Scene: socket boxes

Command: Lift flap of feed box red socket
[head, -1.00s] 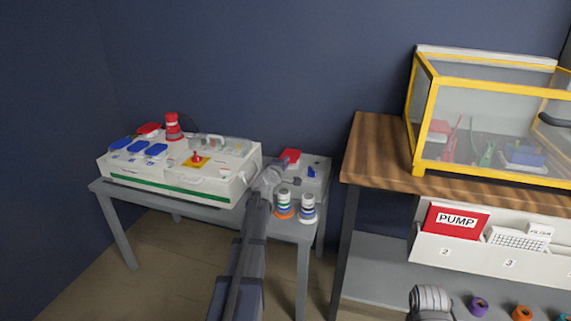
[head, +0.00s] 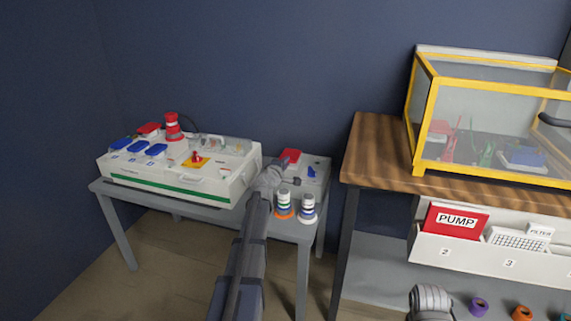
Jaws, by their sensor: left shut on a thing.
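A red flap (head: 291,155) shows at the back of the grey table's right part, just past the end of my left arm. The socket and box under it are mostly hidden by my wrist, so the flap's angle is hard to read. My left gripper (head: 277,166) is at the flap's near left edge, shut on it; its fingertips are small and partly hidden.
A white panel box (head: 180,187) with blue and red covers and a red-banded stack stands left on the grey table (head: 200,212). Two banded stacks (head: 284,205) (head: 308,209) stand close right of my arm. A wooden bench (head: 375,150) with a yellow-framed case (head: 425,125) is right.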

